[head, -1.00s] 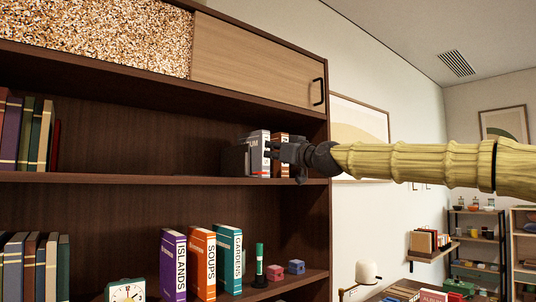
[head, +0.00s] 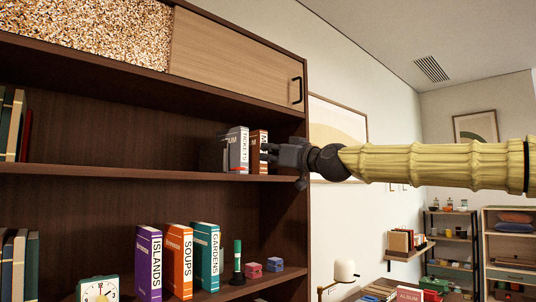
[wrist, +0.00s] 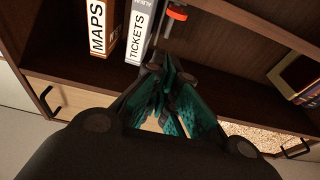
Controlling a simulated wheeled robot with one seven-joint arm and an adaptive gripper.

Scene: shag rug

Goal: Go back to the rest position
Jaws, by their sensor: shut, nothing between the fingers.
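My gripper (head: 268,152) is at the right end of the upper shelf of a dark wooden bookcase, in front of the books there. In the wrist view its teal-padded fingers (wrist: 170,90) are together with nothing between them. My arm, in a pale yellow cover, reaches in from the right in the head view. A grey-white TICKETS book (head: 238,150) stands upright left of the gripper, and a brown MAPS book (head: 258,140) is partly hidden behind it. Both also show in the wrist view, MAPS (wrist: 97,28) and TICKETS (wrist: 138,32).
Lower shelf: ISLANDS (head: 149,264), SOUPS (head: 179,262) and GARDENS (head: 207,257) books, a green marker-like object (head: 238,258), small blocks and a clock (head: 98,290). A sliding door (head: 235,62) is above. A white lamp (head: 344,271) stands right of the bookcase.

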